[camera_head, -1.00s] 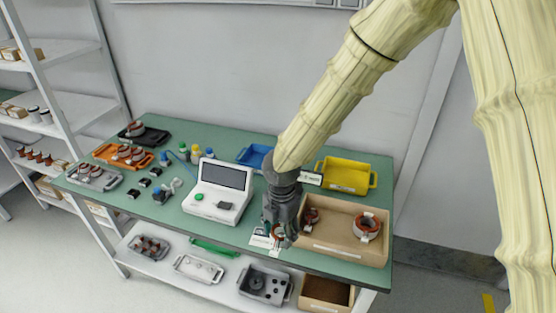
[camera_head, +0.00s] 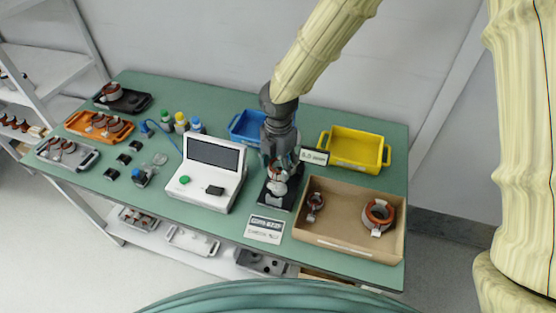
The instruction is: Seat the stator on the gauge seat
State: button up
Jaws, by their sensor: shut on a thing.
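My gripper (camera_head: 279,165) points down and is shut on a stator (camera_head: 276,173), a small copper-brown and grey ring that the fingers partly hide. The gauge seat (camera_head: 277,197) appears to be the black base with a pale upper part, between the white tester and the cardboard box. The stator is at or just above its top. I cannot tell whether they touch.
A cardboard box (camera_head: 325,240) just right of my gripper holds two more stators. A white tester (camera_head: 210,172) stands to the left. A blue bin (camera_head: 245,128) and yellow bin (camera_head: 357,150) are behind. A label card (camera_head: 265,229) lies in front.

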aim_at(279, 184)
jog(key=f+b, duration=0.1)
jog(key=w+f, duration=0.1)
jog(key=f, duration=0.1)
jog(key=shift+b, duration=0.4)
jog(key=shift+s+f+b, duration=0.3)
jog(key=shift+f+b, duration=0.3)
jog(key=shift+b, duration=0.1)
jog(key=shift+w+d+f, duration=0.1)
jog(key=shift+w+f, duration=0.05)
jog(key=shift+f, duration=0.1)
jog(key=shift+r, duration=0.1)
jog(key=shift+f, duration=1.8)
dwell(0.6)
jog(key=o, duration=1.3)
